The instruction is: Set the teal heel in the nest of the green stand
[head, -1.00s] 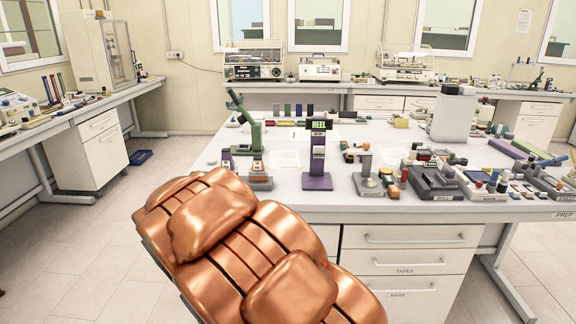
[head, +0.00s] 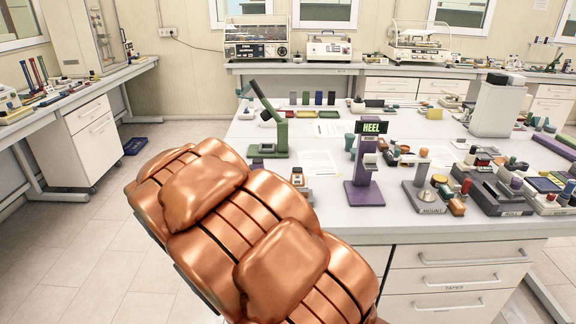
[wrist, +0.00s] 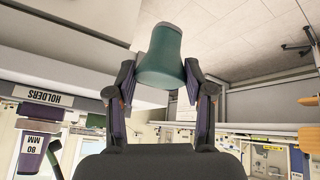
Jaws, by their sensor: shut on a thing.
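The teal heel (wrist: 162,58) is held between the two fingers of my gripper (wrist: 160,80) in the wrist view. It is a tapered block with a paler end, clear of any surface. The green stand (head: 282,135) is on the bench's left part in the head view, with a slanted dark arm over a low base. Its nest is too small to make out and looks empty of anything teal. My gripper is out of the head view, so its distance from the stand cannot be told there.
A purple HEEL stand (head: 362,190) and a grey MOUNT stand (head: 424,192) stand near the front edge of the white bench (head: 345,222). A small orange-grey block (head: 300,182) is in front of the green stand. Several small tools crowd the right. Open floor lies at left.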

